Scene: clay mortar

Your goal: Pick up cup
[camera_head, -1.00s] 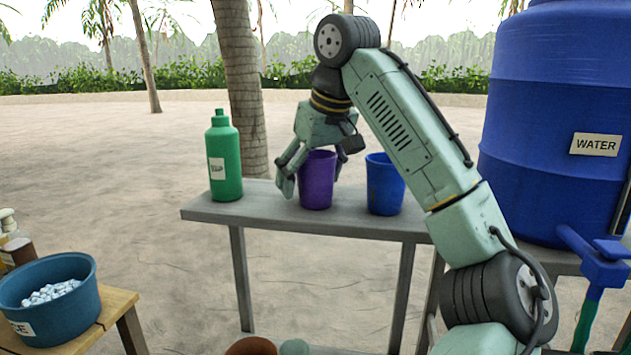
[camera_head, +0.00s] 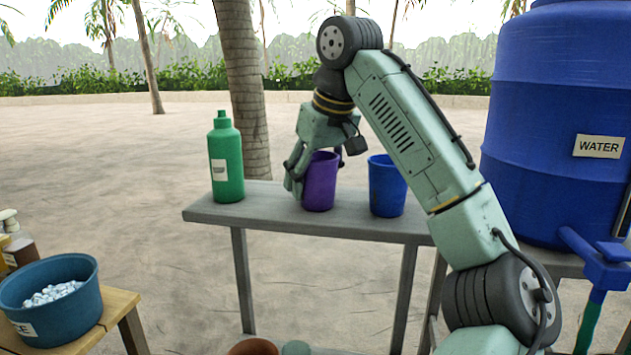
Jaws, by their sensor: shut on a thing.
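A purple cup (camera_head: 321,182) stands upright on the grey table (camera_head: 262,216). My gripper (camera_head: 318,174) is around it from above and shut on it. One finger lies against the cup's left side; the other is mostly hidden behind the cup. A blue cup (camera_head: 387,186) stands upright on the table just right of the purple cup, apart from my gripper. I cannot see any gap between the purple cup's base and the tabletop.
A green bottle (camera_head: 226,160) stands at the table's left end. A large blue water barrel (camera_head: 542,130) with a tap is at the right. A blue ice tub (camera_head: 52,305) sits on a wooden stand (camera_head: 118,305) at the lower left. Open sand lies behind the table.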

